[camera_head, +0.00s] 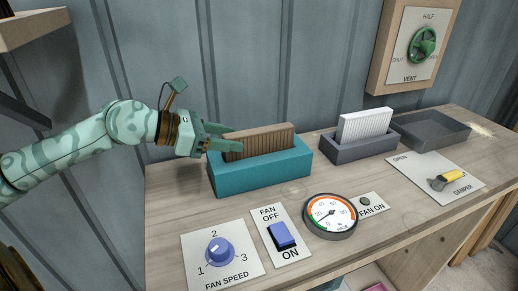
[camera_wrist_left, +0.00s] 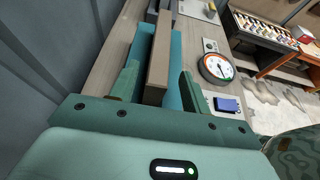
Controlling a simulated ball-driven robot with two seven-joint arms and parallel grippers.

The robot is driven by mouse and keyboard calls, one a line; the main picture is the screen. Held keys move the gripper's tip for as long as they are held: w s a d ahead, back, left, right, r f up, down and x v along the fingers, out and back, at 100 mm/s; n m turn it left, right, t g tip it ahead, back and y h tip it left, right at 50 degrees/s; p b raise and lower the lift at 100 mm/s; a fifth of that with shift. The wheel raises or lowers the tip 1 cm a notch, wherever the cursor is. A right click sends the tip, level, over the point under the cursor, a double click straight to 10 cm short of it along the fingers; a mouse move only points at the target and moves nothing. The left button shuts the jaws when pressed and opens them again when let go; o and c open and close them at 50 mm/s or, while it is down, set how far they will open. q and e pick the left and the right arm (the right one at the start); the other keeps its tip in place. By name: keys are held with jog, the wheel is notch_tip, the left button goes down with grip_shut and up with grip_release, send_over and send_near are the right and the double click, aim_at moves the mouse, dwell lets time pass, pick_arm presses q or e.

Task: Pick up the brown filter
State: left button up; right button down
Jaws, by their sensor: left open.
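The brown filter (camera_head: 262,141) stands upright in a teal open-topped holder (camera_head: 262,175) on the wooden bench. My left gripper (camera_head: 222,140) is at the filter's left end, with its fingers pointing right. In the left wrist view, the open fingers (camera_wrist_left: 157,88) lie on either side of the brown filter (camera_wrist_left: 158,65), with a gap on each side. The teal holder (camera_wrist_left: 143,50) shows below and around the filter there. The filter's lower part is hidden inside the holder. My right gripper is not in view.
A white filter (camera_head: 365,126) stands in a dark grey holder (camera_head: 358,149) to the right, beside a dark empty tray (camera_head: 432,132). A fan speed knob (camera_head: 219,251), fan switch (camera_head: 283,235), gauge (camera_head: 330,214) and damper lever (camera_head: 450,179) sit toward the front. A corrugated wall (camera_head: 290,60) stands behind.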

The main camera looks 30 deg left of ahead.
aim_at(245, 137)
pick_arm(q)
jog(key=shift+w+d+r+p, duration=0.2)
jog(key=shift+w+d+p, duration=0.15)
jog(key=shift+w+p, duration=0.3)
jog(key=p+x, duration=0.1)
jog(key=x, duration=0.1)
jog(key=shift+w+d+f, duration=0.1)
jog(key=shift+w+d, duration=0.05)
jog(key=shift+w, duration=0.15)
jog(key=shift+w+d+f, duration=0.15)
jog(key=shift+d+f, duration=0.05)
jog(key=shift+f, duration=0.05)
grip_shut()
